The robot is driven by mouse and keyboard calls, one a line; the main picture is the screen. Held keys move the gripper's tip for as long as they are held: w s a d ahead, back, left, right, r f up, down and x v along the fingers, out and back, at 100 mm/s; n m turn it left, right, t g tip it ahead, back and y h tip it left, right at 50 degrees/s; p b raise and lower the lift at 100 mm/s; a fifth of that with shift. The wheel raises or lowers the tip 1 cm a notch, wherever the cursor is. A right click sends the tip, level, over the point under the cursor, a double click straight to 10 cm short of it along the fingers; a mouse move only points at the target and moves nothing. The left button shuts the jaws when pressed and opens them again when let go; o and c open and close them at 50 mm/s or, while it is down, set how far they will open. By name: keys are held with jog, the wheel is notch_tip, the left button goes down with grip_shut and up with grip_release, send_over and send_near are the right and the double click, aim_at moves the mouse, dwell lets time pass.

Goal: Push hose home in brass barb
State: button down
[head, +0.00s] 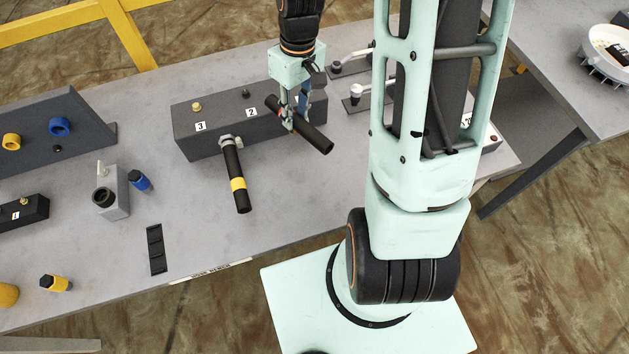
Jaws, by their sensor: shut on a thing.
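My gripper (292,119) points down in front of the dark grey block (190,146) labelled 3 and 2, and is shut on a black hose (316,139). The hose slants from upper left to lower right. Its upper left end shows a reddish ring and lies close to the block's front, right of label 2. I cannot tell whether that end touches a fitting. A small brass-coloured fitting (196,106) stands on the block's top near label 3. Any barb on the front by the held hose is hidden.
A second black hose (236,180) with a yellow band runs forward from a metal clamp (228,142) on the block. Left are a grey metal holder (113,192), a blue-banded cylinder (139,180) and a black strip (156,248). The table front centre (290,205) is clear.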

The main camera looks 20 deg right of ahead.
jog(key=s+f+n+g+h+b, duration=0.1)
jog(key=s+n, duration=0.3)
jog(key=n, duration=0.4)
jog(key=s+a+f+n+h+b, duration=0.1)
jog(key=s+f+n+h, duration=0.1)
jog(key=s+f+n, duration=0.2)
jog(key=s+f+n+g+h+b, duration=0.1)
jog(key=s+f+n+h+b, duration=0.1)
jog(key=n, duration=0.9)
jog(key=shift+s+a+f+n+g, duration=0.15)
jog(key=shift+s+f, duration=0.2)
jog(key=shift+s, duration=0.25)
jog(key=shift+s+f+n+g, duration=0.15)
jog(key=shift+s+f, duration=0.15)
jog(key=shift+s, duration=0.3)
jog(key=n, duration=0.1)
jog(key=n+t+h, duration=0.1)
jog(key=s+n, duration=0.1)
jog(key=n, duration=0.1)
jog(key=shift+d+f, duration=0.25)
jog(key=shift+f, duration=0.05)
jog(key=n, duration=0.1)
jog(key=n+t, duration=0.1)
jog(key=n+h+b, duration=0.1)
jog(key=shift+s+d+f+t, duration=0.15)
jog(key=shift+s+f+t, duration=0.1)
jog(key=shift+t, duration=0.15)
jog(key=shift+r+p, duration=0.15)
jog(key=shift+p, duration=0.15)
